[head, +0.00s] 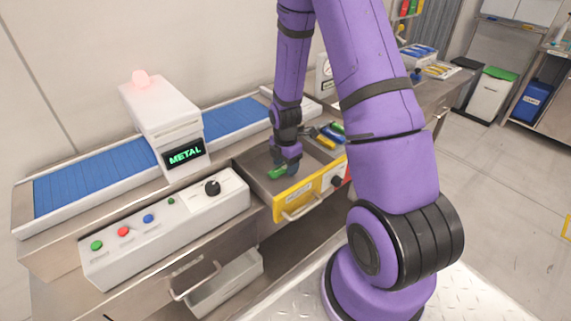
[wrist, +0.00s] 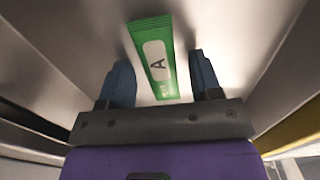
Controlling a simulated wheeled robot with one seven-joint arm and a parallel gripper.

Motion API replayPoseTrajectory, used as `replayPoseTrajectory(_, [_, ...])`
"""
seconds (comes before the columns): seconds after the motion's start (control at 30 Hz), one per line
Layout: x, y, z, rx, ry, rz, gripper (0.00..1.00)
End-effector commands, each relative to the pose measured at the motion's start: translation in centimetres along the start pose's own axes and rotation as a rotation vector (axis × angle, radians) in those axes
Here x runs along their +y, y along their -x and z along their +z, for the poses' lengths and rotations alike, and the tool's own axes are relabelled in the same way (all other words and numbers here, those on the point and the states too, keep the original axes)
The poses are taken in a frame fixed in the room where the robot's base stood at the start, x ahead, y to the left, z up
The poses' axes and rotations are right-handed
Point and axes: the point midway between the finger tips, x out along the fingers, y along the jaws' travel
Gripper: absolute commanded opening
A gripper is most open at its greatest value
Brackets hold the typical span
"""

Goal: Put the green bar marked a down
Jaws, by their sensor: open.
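The green bar marked A (wrist: 155,60) lies on a metal surface between my gripper's two blue fingers in the wrist view. My gripper (wrist: 162,82) is open, with a gap showing on each side of the bar. In the head view, the green bar (head: 277,173) shows at the tip of my gripper (head: 285,166), inside the yellow-fronted open tray. The far end of the bar reaches beyond the fingertips in the wrist view.
The yellow tray front (head: 296,198) has a handle. A control panel (head: 165,222) stands left, with a blue conveyor (head: 95,172) and a METAL scanner (head: 165,125) behind it. The tray floor around the green bar looks clear.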

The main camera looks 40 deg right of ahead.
Motion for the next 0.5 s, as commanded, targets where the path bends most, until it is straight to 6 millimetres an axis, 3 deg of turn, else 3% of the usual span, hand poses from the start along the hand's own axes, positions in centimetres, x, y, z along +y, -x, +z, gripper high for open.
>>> replayPoseTrajectory(0.17, [0.1, 0.9, 0.0, 0.0, 0.0, 0.002, 0.58])
replayPoseTrajectory(0.5, [0.1, 6.4, 0.1, -0.001, -0.001, 0.005, 0.58])
